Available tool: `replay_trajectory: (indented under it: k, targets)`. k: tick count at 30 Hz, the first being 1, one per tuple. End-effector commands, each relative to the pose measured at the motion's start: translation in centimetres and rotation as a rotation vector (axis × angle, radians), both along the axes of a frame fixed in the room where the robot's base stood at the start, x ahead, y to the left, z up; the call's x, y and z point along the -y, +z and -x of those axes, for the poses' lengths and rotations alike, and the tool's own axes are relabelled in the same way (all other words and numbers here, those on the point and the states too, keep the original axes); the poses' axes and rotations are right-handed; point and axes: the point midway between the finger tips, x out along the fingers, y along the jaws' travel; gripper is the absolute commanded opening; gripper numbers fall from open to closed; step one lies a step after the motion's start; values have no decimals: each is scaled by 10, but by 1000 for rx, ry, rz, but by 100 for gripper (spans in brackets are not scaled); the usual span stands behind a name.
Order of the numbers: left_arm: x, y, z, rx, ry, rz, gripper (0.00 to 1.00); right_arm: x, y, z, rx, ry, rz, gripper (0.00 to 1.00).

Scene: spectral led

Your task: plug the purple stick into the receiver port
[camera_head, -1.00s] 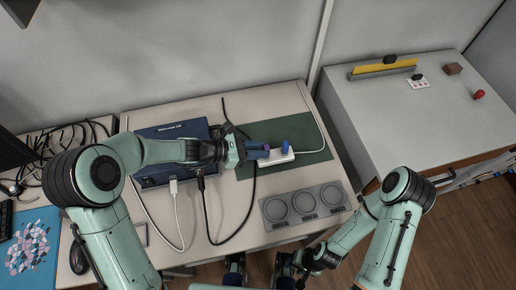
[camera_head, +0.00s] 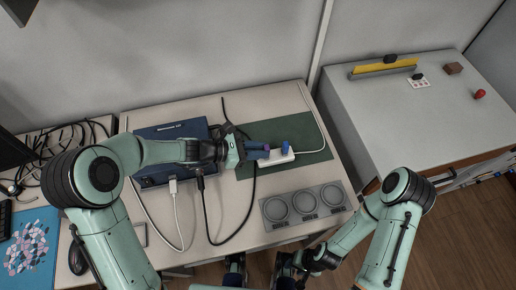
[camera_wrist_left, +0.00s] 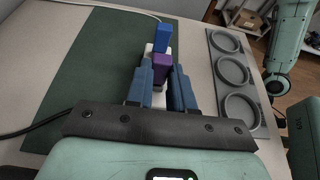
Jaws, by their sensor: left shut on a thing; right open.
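The white receiver strip (camera_head: 286,158) lies on the green mat (camera_head: 314,143), with a blue stick (camera_head: 286,147) standing up from it. My left gripper (camera_head: 262,153) is shut on the purple stick (camera_wrist_left: 162,68) at the left end of the strip. In the left wrist view the purple stick shows between the two blue fingers, in front of the blue stick (camera_wrist_left: 162,38). The white strip shows partly behind and below it. The purple stick's lower end is hidden, so I cannot tell whether it sits in a port. My right gripper (camera_head: 286,269) is open, low near the table's front edge.
A dark blue box (camera_head: 178,131) with white and black cables stands left of the mat. A grey holder with round recesses (camera_head: 304,203) lies in front of the mat. A grey cabinet (camera_head: 415,120) stands to the right.

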Motion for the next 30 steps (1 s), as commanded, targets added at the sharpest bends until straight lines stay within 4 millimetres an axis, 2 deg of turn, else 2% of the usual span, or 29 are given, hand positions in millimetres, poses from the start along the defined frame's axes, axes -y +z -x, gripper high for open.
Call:
replay_trajectory:
  k: [10,11,12,13,23,26,30]
  targets:
    - [0,-2,0,0,0,1,0,0,-2,0,-1,0,0,43]
    - [0,-2,0,0,0,1,32,0,-2,0,-1,0,0,43]
    - [0,-2,0,0,0,1,45,0,-2,0,-1,0,0,43]
    - [0,-2,0,0,0,1,52,0,-2,0,-1,0,0,43]
    - [0,-2,0,0,0,0,52,0,-1,-1,4,-1,1,43]
    - [0,7,0,3,0,0,52,0,1,-2,6,-1,1,43]
    - [0,35,-1,7,0,0,52,0,6,-1,1,1,0,43]
